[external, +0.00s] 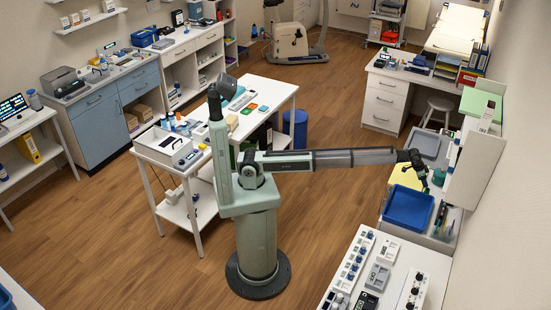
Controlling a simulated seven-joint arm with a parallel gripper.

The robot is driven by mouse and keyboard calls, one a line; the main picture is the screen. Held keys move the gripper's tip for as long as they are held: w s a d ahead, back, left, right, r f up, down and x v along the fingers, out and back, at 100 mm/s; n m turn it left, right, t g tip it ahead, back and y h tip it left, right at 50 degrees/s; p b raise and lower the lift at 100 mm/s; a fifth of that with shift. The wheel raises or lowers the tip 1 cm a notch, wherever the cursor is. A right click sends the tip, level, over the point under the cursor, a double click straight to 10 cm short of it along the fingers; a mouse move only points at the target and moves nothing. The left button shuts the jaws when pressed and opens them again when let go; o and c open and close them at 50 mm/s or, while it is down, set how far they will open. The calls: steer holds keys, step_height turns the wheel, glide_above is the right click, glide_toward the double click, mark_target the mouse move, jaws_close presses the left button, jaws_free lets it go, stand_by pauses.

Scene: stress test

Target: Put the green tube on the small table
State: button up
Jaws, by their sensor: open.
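My arm reaches right, and my gripper (424,184) points down over the right-hand bench (448,240), just behind the blue tray. It is small in this view, looks open, and I see nothing held in it. A small green object (438,177) is just right of the gripper; it may be the green tube, but it is too small to be sure. I cannot tell whether the gripper touches it. A white table (271,88) with several small items stands behind my base; I cannot tell for certain whether it is the small table.
A blue tray (408,207) lies on the right-hand bench, with a grey tray (425,145) farther back. A tall white panel (474,172) stands close right of the gripper. A white equipment bench (385,270) is in front. Open wooden floor (340,225) lies between.

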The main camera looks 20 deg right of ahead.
mark_target(428, 191)
steer(key=x, duration=0.9)
steer(key=shift+d+f, duration=0.2)
steer(key=shift+f, duration=0.1)
steer(key=shift+c, duration=0.4)
